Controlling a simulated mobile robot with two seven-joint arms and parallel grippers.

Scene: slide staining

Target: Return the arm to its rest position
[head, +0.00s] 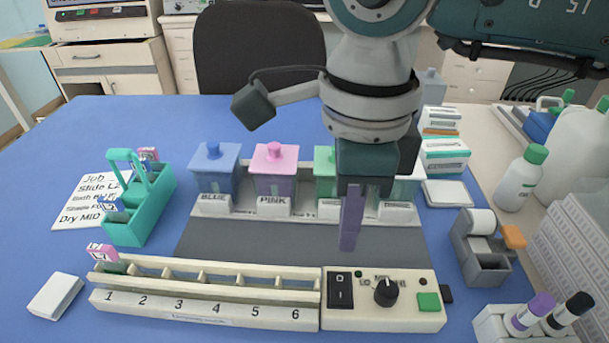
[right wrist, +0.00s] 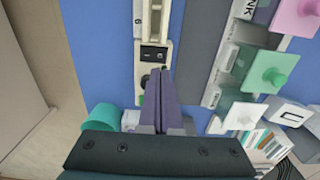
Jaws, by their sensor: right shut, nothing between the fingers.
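My right gripper (head: 350,222) hangs over the grey mat in front of the staining jars, its purple fingers pressed together with nothing between them. In the right wrist view its fingers (right wrist: 159,100) also show closed, beside the control box of the numbered rack. My right arm comes down from the top of the head view and hides part of the green jar and the jar to its right. My left gripper does not show.
A numbered rack (head: 205,312) with a control box (head: 352,318) lies in front. A teal slide carrier (head: 150,218) stands left. Blue (head: 214,172) and pink (head: 275,172) jars stand behind the mat. A tape dispenser (head: 482,262) and a white bottle (head: 523,180) are right. The blue table's left back is clear.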

